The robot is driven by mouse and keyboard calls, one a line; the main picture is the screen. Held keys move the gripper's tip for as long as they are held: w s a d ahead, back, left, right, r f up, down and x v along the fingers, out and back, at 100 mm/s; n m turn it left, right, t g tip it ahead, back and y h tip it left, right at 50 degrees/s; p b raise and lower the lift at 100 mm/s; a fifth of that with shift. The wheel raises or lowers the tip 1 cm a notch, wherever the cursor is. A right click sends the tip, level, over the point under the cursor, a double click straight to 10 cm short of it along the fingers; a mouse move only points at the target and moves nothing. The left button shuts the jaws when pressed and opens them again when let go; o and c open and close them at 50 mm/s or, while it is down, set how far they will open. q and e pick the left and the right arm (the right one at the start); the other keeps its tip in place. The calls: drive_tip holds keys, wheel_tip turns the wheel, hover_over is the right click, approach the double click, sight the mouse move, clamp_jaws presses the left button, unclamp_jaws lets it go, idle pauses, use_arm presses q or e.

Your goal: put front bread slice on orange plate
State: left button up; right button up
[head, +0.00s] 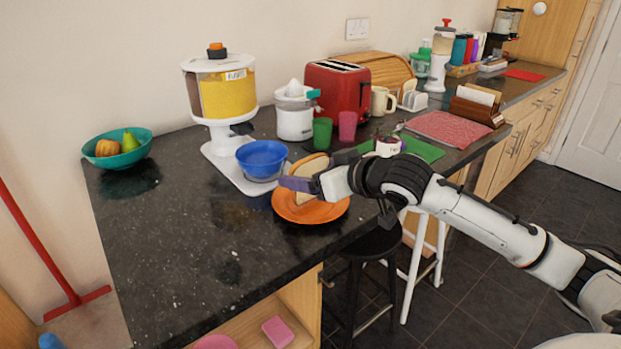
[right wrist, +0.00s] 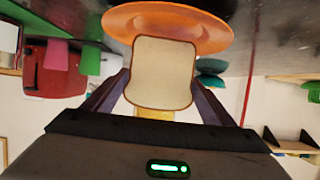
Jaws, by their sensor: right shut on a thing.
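The bread slice (head: 311,164) is upright, pale with a brown crust, over the orange plate (head: 293,211) on the dark counter. My right gripper (head: 306,183) is shut on the slice, with its arm coming in from the right. In the right wrist view the slice (right wrist: 161,72) sits between the two dark fingers, in front of the plate (right wrist: 222,36). I cannot tell whether its edge touches the plate. My left gripper is not in view.
A blue bowl (head: 262,158) stands on the white base of a cereal dispenser (head: 222,95), just behind the plate. Green (head: 322,133) and pink (head: 347,126) cups stand behind. A teal fruit bowl (head: 119,156) is at left. The counter (head: 180,230) left of the plate is clear.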

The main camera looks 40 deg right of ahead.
drive_tip(key=shift+f, duration=0.65)
drive_tip(key=o, duration=1)
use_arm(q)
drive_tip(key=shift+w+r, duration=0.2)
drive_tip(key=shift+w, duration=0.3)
use_arm(e)
drive_tip(key=shift+r, duration=0.1)
drive_tip(key=shift+s+d+r, duration=0.1)
drive_tip(key=shift+s, duration=0.3)
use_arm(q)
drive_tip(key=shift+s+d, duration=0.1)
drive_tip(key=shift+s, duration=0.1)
use_arm(e)
drive_tip(key=a+v, duration=0.1)
drive_tip(key=v, duration=1)
drive_tip(key=shift+d, duration=0.4)
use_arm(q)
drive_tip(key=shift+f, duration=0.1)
use_arm(e)
drive_tip(key=shift+s, duration=0.1)
